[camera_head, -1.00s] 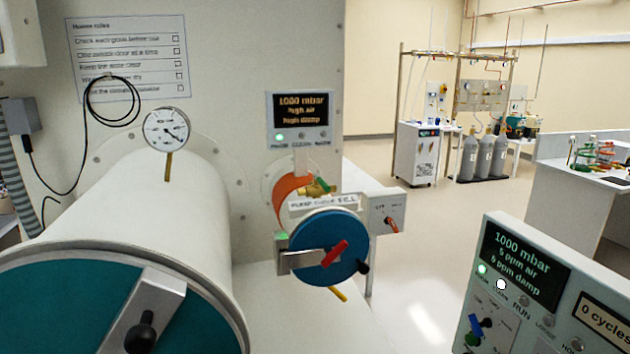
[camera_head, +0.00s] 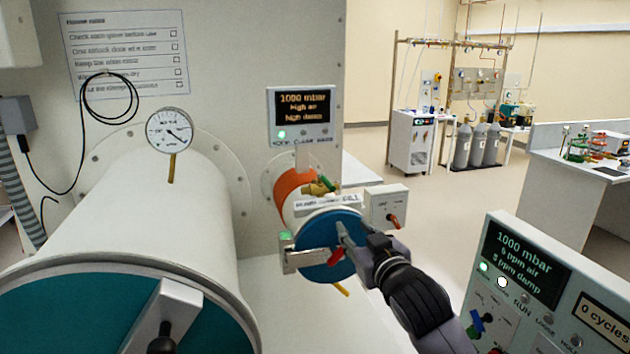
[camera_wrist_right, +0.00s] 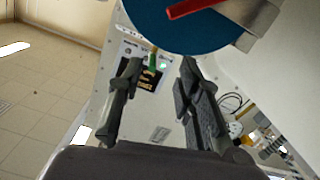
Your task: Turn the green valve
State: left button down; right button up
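The green valve (camera_head: 334,188) is a small green lever on a brass fitting on top of the small white port with an orange band. In the right wrist view the green lever (camera_wrist_right: 152,62) shows beyond the fingers, in line with the gap between them. My right gripper (camera_head: 358,236) is in front of the port's blue door (camera_head: 318,226), below and to the right of the valve, and apart from it. In the right wrist view the gripper (camera_wrist_right: 160,66) is open, with nothing between its fingers. My left gripper is out of view.
The blue door has a red handle (camera_head: 336,257) close to my right gripper. A small box with an orange knob (camera_head: 388,207) stands right of the port. A large chamber (camera_head: 150,220) fills the left, and a control panel (camera_head: 545,280) stands at the lower right.

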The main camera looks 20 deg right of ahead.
notch_tip(320, 180, up, 4)
jog(key=p, duration=0.5)
send_near(327, 180)
jog(key=shift+t, duration=0.4)
jog(key=w, duration=0.5)
jog(key=w+f, duration=0.1)
jog(key=w, duration=0.2)
jog(key=shift+w, duration=0.15)
jog(key=shift+w+a+f+p, duration=0.15)
jog(key=shift+w+p, duration=0.2)
jog(key=shift+w, duration=0.45)
jog(key=shift+c, duration=0.2)
grip_shut()
